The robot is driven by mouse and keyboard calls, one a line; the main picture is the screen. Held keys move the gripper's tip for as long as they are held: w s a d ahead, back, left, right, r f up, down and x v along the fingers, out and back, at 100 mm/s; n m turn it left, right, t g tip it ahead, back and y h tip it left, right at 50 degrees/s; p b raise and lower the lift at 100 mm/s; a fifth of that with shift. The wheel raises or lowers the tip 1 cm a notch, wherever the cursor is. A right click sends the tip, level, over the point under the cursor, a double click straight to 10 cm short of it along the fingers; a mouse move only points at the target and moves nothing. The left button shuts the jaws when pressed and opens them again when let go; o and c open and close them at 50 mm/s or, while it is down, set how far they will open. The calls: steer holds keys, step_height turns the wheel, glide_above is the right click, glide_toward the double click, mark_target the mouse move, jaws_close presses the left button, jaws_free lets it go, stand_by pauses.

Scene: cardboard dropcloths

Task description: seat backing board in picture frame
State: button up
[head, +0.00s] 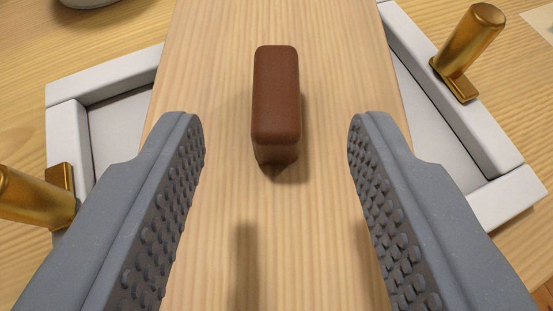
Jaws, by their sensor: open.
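A light wood board (215,60), likely the backing board, lies across the white picture frame (125,65) and runs out of view at top and bottom. The frame's pale inside shows on both sides of the board. A dark red-brown block (276,95) stands up from the middle of the board like a handle. My gripper (277,135) is open, with one grey studded finger on each side of the block and a little nearer to me. Neither finger appears to touch the block. The board's near end is hidden out of view.
Brass posts with flat tabs stand at the frame's right side (468,45) and left side (35,195).

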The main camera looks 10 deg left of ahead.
steer(key=p+v, duration=0.1)
steer(key=v, duration=0.6)
steer(key=shift+s, duration=0.1)
steer(key=d+r+m+t+h, duration=0.1)
steer(key=d+r, duration=0.3)
steer(key=r, duration=0.6)
steer(key=d+r+m+t+h, duration=0.1)
steer(key=d+r, duration=0.3)
steer(key=r, duration=0.6)
steer(key=s+d+r, duration=0.3)
steer(key=s+r, duration=0.1)
steer(key=r, duration=0.3)
steer(key=s+d+r, duration=0.4)
steer(key=r, duration=0.3)
steer(key=s+d+r+t, duration=0.1)
steer(key=s+d+r, duration=0.3)
steer(key=r, duration=0.3)
steer(key=shift+d+r, duration=0.2)
steer(key=shift+d, duration=0.05)
